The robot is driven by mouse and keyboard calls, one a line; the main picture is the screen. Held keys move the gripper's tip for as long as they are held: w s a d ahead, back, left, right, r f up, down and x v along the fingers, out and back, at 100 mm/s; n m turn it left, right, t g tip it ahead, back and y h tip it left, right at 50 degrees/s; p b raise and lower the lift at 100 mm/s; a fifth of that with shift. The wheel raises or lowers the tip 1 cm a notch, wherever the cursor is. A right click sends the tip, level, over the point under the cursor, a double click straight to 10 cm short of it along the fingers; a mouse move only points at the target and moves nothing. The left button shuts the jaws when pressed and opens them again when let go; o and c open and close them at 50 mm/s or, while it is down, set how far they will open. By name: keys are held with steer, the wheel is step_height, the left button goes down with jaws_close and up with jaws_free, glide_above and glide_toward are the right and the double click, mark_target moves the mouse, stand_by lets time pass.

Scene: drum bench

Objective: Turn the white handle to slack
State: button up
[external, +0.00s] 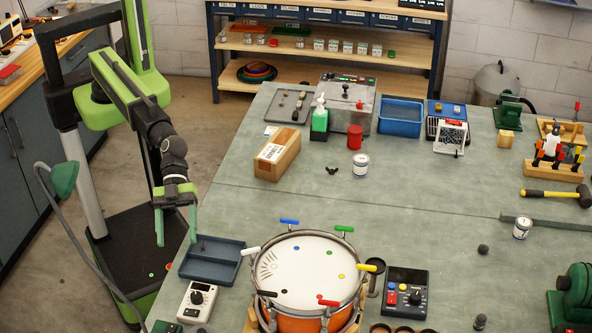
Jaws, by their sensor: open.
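The white handle (251,250) sticks out from the upper left of the rim of the drum (308,272). It points outward to the left, past the rim. The drum has a pale head, a metal hoop and an orange shell. My gripper (177,240) is open and empty, with its two green fingers pointing down. It is to the left of the white handle and apart from it, near the table's left edge. Other handles sit round the rim: blue (289,221), green (345,229), yellow (367,266), red (328,303) and black (267,294).
A shallow blue-grey tray (212,262) lies between my gripper and the drum. A white box with a dial (198,301) stands in front of the tray. A dark control box (405,293) is right of the drum. The table between is mostly clear.

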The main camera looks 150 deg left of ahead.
steer(key=s+a+r+n+t+y, duration=0.1)
steer(key=s+a+n, duration=0.1)
steer(key=a, duration=0.4)
steer(key=s+a+r+n+t, duration=0.1)
steer(key=s+a, duration=0.1)
steer(key=a, duration=0.4)
steer(key=n+y, duration=0.1)
glide_toward(250, 249)
steer(key=b+x, duration=0.3)
steer(key=x, duration=0.2)
steer(key=b+x, duration=0.3)
steer(key=x, duration=0.2)
steer(key=shift+a+f+b, duration=0.1)
steer(key=shift+f+b, duration=0.2)
steer(key=shift+b, duration=0.1)
steer(key=shift+c, duration=0.3)
steer(key=c, duration=1.3)
steer(key=shift+y, duration=0.3)
steer(key=shift+n+t+y, duration=0.3)
steer(key=shift+n, duration=0.2)
